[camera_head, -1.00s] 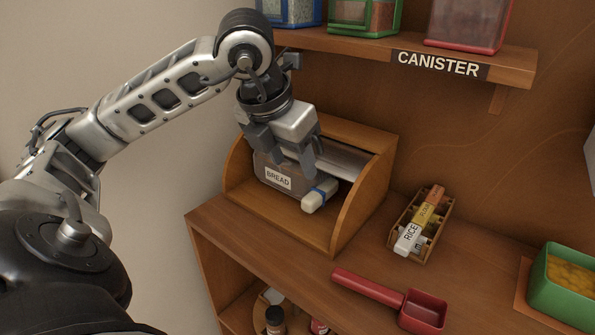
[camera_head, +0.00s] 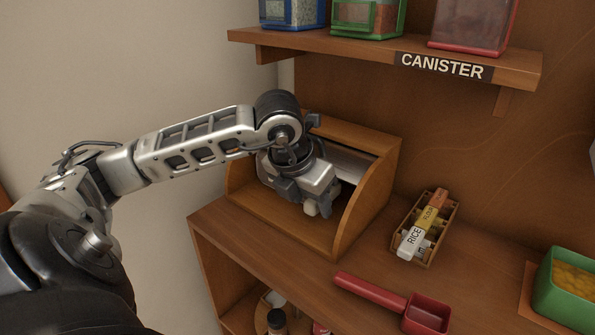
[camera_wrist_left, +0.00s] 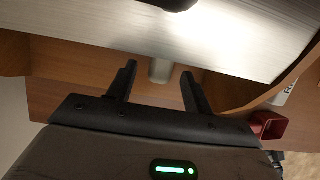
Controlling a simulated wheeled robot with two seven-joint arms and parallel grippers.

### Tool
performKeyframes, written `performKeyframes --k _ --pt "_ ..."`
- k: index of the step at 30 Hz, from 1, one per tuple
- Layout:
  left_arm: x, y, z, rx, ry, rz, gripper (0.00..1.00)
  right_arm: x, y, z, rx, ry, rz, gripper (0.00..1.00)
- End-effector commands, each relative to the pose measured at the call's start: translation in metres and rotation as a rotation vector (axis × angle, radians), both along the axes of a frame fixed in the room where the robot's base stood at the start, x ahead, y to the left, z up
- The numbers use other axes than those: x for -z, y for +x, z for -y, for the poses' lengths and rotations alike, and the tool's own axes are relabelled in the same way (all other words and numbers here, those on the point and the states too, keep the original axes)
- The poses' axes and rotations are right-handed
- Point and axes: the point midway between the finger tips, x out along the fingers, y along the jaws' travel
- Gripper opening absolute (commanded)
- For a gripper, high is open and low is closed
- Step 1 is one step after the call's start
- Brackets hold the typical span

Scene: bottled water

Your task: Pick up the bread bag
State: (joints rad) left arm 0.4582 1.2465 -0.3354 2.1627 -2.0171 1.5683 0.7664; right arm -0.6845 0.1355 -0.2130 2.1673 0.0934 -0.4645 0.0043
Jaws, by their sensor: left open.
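The pale end of what looks like the bread bag (camera_head: 311,208) shows below my left gripper (camera_head: 311,197), inside the wooden bread box (camera_head: 362,215). The gripper and wrist hide the rest of it and the BREAD label. In the left wrist view, a pale rounded end (camera_wrist_left: 160,70) shows between the two dark fingers of my left gripper (camera_wrist_left: 159,72). The fingers are open, one on each side of it; I cannot tell whether they touch it. My right gripper is not in view.
The brushed metal lid (camera_wrist_left: 120,22) of the box is close above the fingers. The box's curved side wall is right of the hand. A crate of labelled packets (camera_head: 449,222), a red scoop (camera_head: 428,315) and a green bin (camera_head: 567,295) stand to the right. The CANISTER shelf (camera_head: 365,52) is above.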

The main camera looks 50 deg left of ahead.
Motion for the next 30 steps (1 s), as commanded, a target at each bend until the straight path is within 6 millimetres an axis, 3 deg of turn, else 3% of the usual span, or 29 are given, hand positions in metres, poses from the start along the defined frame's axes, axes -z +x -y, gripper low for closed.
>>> performKeyframes --k 2,7,17,25,30 --pt "0.0 0.0 0.0 0.0 0.0 0.0 0.48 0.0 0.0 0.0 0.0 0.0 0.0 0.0" --pt "-0.001 0.0 0.0 0.0 0.001 0.0 0.01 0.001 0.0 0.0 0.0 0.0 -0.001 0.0" --pt "-0.003 0.0 -0.001 -0.001 0.002 0.004 0.0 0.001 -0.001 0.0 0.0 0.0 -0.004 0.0" --pt "-0.022 -0.001 -0.003 -0.006 0.004 0.006 0.0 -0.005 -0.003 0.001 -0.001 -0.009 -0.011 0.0" --pt "-0.016 -0.009 0.008 -0.001 0.002 0.005 0.0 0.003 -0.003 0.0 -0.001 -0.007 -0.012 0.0"
